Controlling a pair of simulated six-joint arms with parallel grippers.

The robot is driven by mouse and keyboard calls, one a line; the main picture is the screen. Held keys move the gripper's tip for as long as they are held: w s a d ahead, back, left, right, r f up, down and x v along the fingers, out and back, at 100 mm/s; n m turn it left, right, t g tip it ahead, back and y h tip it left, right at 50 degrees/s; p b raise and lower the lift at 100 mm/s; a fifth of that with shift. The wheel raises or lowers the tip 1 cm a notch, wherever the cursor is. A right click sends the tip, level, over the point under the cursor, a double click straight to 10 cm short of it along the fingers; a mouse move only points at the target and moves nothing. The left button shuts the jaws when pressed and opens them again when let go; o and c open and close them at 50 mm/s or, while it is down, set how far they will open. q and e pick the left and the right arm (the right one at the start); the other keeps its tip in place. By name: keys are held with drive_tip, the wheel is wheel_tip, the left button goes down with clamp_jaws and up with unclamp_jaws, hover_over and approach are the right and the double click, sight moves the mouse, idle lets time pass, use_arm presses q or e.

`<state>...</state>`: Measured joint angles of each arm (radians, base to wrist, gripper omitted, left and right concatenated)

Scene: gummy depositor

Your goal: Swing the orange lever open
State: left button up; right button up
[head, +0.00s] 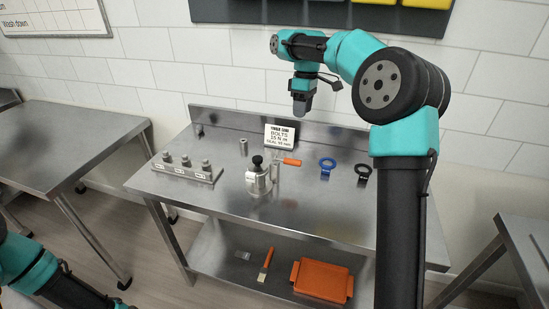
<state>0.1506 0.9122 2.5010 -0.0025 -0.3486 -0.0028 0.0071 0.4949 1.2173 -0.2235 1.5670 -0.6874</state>
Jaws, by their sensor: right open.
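The orange lever (291,162) sticks out to the right near the middle of the steel table. It meets a small upright metal fitting (276,170) just right of a steel pot with a black knob (258,181). My right gripper (299,110) points down, high above the back of the table. It is apart from the lever and holds nothing that I can see. Its fingers look small and dark from here. Part of my left arm shows at the lower left, but its gripper is out of the picture.
A white sign (280,137) stands behind the lever. A metal block with several knobs (187,168) sits left. A blue ring (327,167) and a black ring (363,172) lie right. An orange tray (322,281) and a brush (266,264) lie on the lower shelf.

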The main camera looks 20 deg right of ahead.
sight(287, 161)
drive_tip(key=shift+a+r+n, duration=0.25)
drive_tip(key=shift+a+n, duration=0.45)
drive_tip(key=shift+n, duration=0.1)
drive_tip(key=f, duration=0.5)
drive_tip(key=s+a+f, duration=0.1)
drive_tip(key=f, duration=0.5)
drive_tip(key=s+a+f, duration=0.1)
drive_tip(key=f, duration=0.5)
drive_tip(key=shift+s+a, duration=0.1)
drive_tip(key=shift+s, duration=0.15)
drive_tip(key=shift+c, duration=0.5)
clamp_jaws()
